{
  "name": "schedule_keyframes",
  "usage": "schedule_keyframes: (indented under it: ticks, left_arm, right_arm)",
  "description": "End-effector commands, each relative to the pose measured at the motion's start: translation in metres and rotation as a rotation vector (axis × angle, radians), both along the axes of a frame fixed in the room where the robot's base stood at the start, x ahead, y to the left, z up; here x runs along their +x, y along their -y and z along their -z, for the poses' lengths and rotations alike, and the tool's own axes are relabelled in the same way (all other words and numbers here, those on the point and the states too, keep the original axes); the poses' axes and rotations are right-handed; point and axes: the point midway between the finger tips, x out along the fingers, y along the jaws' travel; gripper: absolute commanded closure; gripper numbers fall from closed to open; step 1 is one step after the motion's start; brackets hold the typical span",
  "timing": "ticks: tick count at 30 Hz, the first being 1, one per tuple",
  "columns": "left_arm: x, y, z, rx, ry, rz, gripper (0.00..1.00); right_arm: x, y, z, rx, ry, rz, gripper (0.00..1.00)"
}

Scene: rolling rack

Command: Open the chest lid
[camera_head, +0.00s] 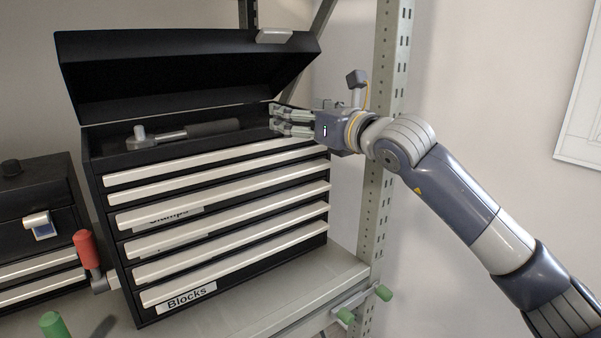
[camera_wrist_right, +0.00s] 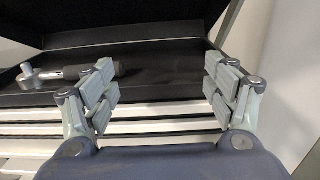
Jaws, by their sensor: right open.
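The black tool chest stands on a rack shelf, and its lid (camera_head: 190,65) is raised and tilted back, showing the open top compartment. The lid's dark inner side (camera_wrist_right: 110,22) fills the top of the right wrist view. A ratchet wrench (camera_head: 185,133) lies in the top compartment; it also shows in the wrist view (camera_wrist_right: 65,73). My right gripper (camera_head: 272,120) is at the right end of the compartment, below the lid. Its fingers are spread with nothing between them in the wrist view (camera_wrist_right: 162,85). My left gripper is not seen.
Several drawers with pale handles (camera_head: 220,190) are shut below the compartment. A smaller black chest (camera_head: 35,205) stands at the left, with a red-handled tool (camera_head: 86,250) between. A rack upright (camera_head: 375,190) stands close behind my right wrist.

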Motion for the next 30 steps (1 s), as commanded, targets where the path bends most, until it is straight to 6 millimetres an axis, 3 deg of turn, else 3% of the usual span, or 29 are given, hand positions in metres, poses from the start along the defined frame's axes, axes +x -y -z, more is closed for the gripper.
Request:
schedule_keyframes:
  ticks: [1, 12, 21, 30]
  left_arm:
    - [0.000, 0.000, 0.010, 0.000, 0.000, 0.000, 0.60]
    - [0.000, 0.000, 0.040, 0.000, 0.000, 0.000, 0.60]
    - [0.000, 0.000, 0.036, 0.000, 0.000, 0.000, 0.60]
    - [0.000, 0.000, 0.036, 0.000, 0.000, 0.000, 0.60]
  right_arm:
    - [-0.008, 0.007, 0.006, -0.002, 0.000, 0.000, 0.22]
    - [-0.067, 0.046, 0.007, 0.001, -0.009, -0.007, 0.22]
    - [-0.081, 0.007, 0.041, 0.178, -0.110, -0.213, 0.22]
    - [-0.089, -0.003, 0.050, 0.267, -0.145, -0.287, 0.22]
